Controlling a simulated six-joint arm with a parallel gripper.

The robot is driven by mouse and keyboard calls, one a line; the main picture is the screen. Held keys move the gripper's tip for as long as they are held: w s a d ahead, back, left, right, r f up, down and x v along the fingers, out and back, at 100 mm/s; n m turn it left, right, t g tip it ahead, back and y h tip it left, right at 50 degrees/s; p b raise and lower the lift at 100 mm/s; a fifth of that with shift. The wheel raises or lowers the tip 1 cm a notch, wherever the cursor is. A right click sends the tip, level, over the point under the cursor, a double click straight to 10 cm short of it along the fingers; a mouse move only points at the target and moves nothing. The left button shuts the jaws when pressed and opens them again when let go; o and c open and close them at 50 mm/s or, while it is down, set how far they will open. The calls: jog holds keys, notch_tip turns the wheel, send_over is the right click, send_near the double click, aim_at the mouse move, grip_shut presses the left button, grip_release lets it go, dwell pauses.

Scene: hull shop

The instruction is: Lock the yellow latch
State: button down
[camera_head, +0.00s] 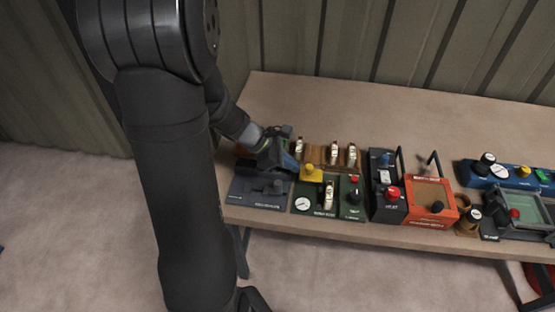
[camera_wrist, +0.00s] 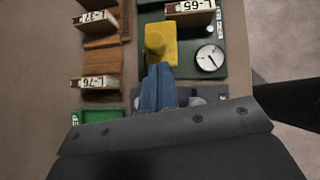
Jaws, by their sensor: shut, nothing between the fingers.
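The yellow latch (camera_head: 312,174) sits at the back left corner of a dark green panel, just right of my gripper in the head view. In the wrist view the yellow latch (camera_wrist: 161,48) is a flat yellow plate with a round knob on it, straight ahead of the fingers. My gripper (camera_head: 296,164) is shut and empty, its blue fingers together. In the wrist view the fingertips of my gripper (camera_wrist: 158,70) are at the latch's near edge. I cannot tell whether they touch it. The latch's underside is hidden.
A round gauge (camera_wrist: 210,57) and a tag marked L-65 (camera_wrist: 190,7) are close to the latch. Wooden blocks with tags L-37 (camera_wrist: 97,17) and L-76 (camera_wrist: 97,83) stand to the left in the wrist view. A red-knobbed box (camera_head: 388,205) stands farther right. The table's back (camera_head: 400,110) is clear.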

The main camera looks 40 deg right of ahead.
aim_at(308, 168)
jog(key=shift+s+d, duration=0.3)
jog(key=shift+d, duration=0.05)
jog(key=shift+s+d, duration=1.25)
jog(key=shift+s, duration=0.05)
jog(key=shift+w+a, duration=0.3)
jog(key=shift+a, duration=0.05)
jog(key=shift+w+a+r, duration=0.1)
jog(key=shift+w+a, duration=0.85)
jog(key=shift+a, duration=0.25)
jog(key=v, duration=1)
jog(key=shift+a, duration=0.15)
jog(key=shift+w, duration=0.1)
